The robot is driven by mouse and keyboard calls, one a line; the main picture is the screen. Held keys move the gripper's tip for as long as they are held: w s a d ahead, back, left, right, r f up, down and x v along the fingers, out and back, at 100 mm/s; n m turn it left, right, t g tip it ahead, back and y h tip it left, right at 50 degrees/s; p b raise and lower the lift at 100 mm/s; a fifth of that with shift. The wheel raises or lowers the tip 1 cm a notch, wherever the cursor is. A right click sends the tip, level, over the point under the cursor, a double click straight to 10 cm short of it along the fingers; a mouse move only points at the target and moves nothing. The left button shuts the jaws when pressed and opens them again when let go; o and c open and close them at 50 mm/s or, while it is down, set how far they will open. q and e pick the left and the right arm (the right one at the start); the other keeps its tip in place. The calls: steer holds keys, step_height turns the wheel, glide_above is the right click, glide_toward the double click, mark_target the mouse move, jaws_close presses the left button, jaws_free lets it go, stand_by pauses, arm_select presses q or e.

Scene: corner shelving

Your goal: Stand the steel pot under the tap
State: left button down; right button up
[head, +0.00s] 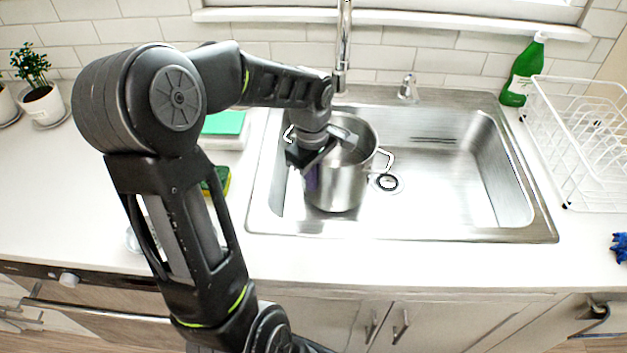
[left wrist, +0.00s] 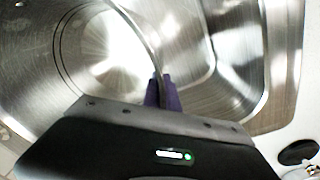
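The steel pot (head: 342,180) stands upright in the left part of the sink, with a loop handle on its right side and another at its left. The tap (head: 341,60) comes down behind the pot, its spout end above and at the pot's back rim. My left gripper (head: 311,178) is at the pot's left front rim. In the left wrist view its purple fingers (left wrist: 163,92) are close together with the pot's rim wall between them, and the pot's inside (left wrist: 100,50) shows empty. My right gripper is not in view.
The sink (head: 450,170) has free room right of the pot, by the drain (head: 387,183). A green bottle (head: 522,75) and a white dish rack (head: 580,130) stand at the right. A potted plant (head: 40,100) and a sponge (head: 218,182) are left.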

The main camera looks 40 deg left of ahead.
arm_select(q)
steer(key=shift+f, duration=0.5)
steer(key=shift+f, duration=0.2)
steer(key=c, duration=1.7)
jaws_free()
steer(key=shift+r, duration=0.15)
steer(key=r, duration=1.2)
steer(key=shift+s, duration=0.3)
